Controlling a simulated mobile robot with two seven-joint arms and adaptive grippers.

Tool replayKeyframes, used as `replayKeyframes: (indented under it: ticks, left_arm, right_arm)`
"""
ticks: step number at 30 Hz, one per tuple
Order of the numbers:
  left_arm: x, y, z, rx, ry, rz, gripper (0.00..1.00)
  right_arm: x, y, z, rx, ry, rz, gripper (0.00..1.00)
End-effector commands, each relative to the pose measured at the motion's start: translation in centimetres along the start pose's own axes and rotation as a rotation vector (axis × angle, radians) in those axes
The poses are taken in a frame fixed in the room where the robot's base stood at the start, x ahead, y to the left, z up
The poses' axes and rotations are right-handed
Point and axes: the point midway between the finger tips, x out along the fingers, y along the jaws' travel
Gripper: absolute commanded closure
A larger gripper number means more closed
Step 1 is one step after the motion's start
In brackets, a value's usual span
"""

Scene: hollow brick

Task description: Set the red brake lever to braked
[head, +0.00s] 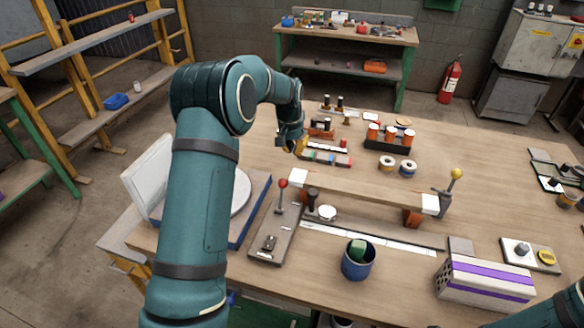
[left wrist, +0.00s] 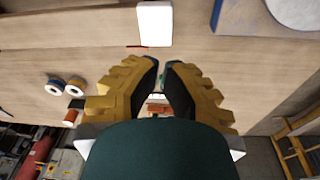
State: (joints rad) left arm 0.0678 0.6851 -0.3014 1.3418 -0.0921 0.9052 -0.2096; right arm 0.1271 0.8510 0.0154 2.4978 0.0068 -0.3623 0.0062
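The red brake lever (head: 283,184) has a red ball knob on a thin rod. It stands roughly upright at the far end of a grey base plate (head: 262,254), left of the table's middle. A small dark block sits at the plate's near end. No braked marking is readable. My left gripper (head: 302,147) is beyond the lever and apart from it, above the table. In the left wrist view its yellow fingers with black pads (left wrist: 161,64) are a little apart, with nothing held between them. I cannot make out the lever there. My right gripper is out of view.
A wooden beam with white ends (head: 365,187) lies right of the lever. A dark peg (head: 312,199) and a white round piece (head: 327,213) stand close by. A blue cup (head: 358,262) is nearer, and a yellow-knobbed lever (head: 456,175) is at right. My left arm covers the left side.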

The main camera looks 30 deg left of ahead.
Motion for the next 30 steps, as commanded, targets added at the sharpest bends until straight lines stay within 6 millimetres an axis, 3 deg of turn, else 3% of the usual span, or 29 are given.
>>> replayKeyframes:
  ticks: [5,17,24,30]
  left_arm:
    - [2.4,0.0,0.1,0.000,-0.003,0.000,1.00]
    - [10.3,0.0,0.1,0.000,-0.003,0.000,1.00]
    - [8.7,0.0,2.8,0.000,0.000,0.000,1.00]
    - [8.4,0.0,3.7,0.000,0.000,0.000,1.00]
  right_arm:
    - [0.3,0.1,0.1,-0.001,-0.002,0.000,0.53]
    - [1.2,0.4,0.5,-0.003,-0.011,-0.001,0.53]
    - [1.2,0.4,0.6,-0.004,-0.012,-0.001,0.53]
    - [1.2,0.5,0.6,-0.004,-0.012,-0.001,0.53]
